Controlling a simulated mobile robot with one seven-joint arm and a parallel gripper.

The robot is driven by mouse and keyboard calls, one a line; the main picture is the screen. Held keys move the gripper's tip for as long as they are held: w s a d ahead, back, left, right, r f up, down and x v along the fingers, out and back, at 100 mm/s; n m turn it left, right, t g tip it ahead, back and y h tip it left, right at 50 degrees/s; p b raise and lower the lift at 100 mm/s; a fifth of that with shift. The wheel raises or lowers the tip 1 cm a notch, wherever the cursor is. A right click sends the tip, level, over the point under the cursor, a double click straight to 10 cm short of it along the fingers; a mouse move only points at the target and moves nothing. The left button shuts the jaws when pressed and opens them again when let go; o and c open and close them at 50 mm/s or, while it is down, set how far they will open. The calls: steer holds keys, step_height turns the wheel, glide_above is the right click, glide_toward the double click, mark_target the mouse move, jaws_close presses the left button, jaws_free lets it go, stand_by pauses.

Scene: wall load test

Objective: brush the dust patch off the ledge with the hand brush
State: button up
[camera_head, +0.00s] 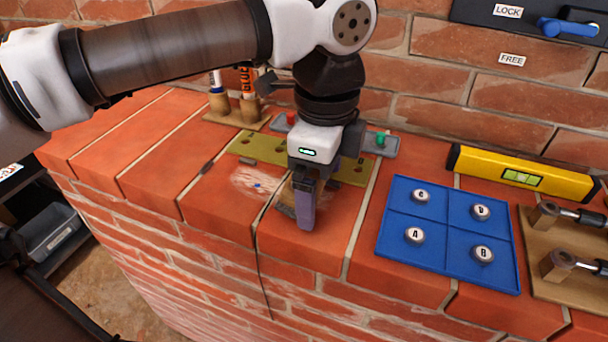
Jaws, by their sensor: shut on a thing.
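The dust patch (256,181) is a pale, streaky smear on the red brick ledge (205,200), left of my gripper. A small blue spot shows in it. My gripper (303,203) points down over the ledge just right of the patch and is shut on the hand brush (287,194).
An olive strip with holes (262,148) lies behind the gripper. A blue tray (450,226) with lettered knobs, a yellow spirit level (525,173) and a wooden board with metal fittings (566,268) stand right. A holder with tubes (237,116) stands back left. The front-left ledge is clear.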

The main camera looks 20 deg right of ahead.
mark_target(234, 177)
steer(key=shift+s+d+r, duration=0.2)
steer(key=shift+s+d, duration=0.25)
steer(key=shift+d, duration=0.05)
steer(key=shift+w+a+f, duration=0.1)
steer(key=shift+w+a, duration=0.7)
steer(key=shift+a, duration=0.3)
steer(key=shift+w+a+f, duration=0.15)
steer(key=shift+w+a, duration=0.6)
steer(key=shift+a, duration=0.3)
steer(key=shift+w+a+f, duration=0.1)
steer(key=shift+w+a, duration=0.7)
steer(key=shift+a, duration=0.3)
steer(key=shift+w+a+r, duration=0.1)
steer(key=shift+w+a, duration=0.65)
steer(key=shift+a, duration=0.25)
steer(key=shift+w+a, duration=0.75)
steer(key=shift+a, duration=0.3)
steer(key=shift+w+a+r, duration=0.1)
steer(key=shift+w+a, duration=0.65)
steer(key=shift+a, duration=0.25)
steer(key=shift+d+r+p, duration=0.1)
steer(key=shift+r+p, duration=2.15)
steer(key=shift+r, duration=0.75)
steer(key=shift+r, duration=0.1)
step_height(234, 177, up, 3)
steer(key=shift+f+p, duration=0.1)
steer(key=shift+p, duration=1.05)
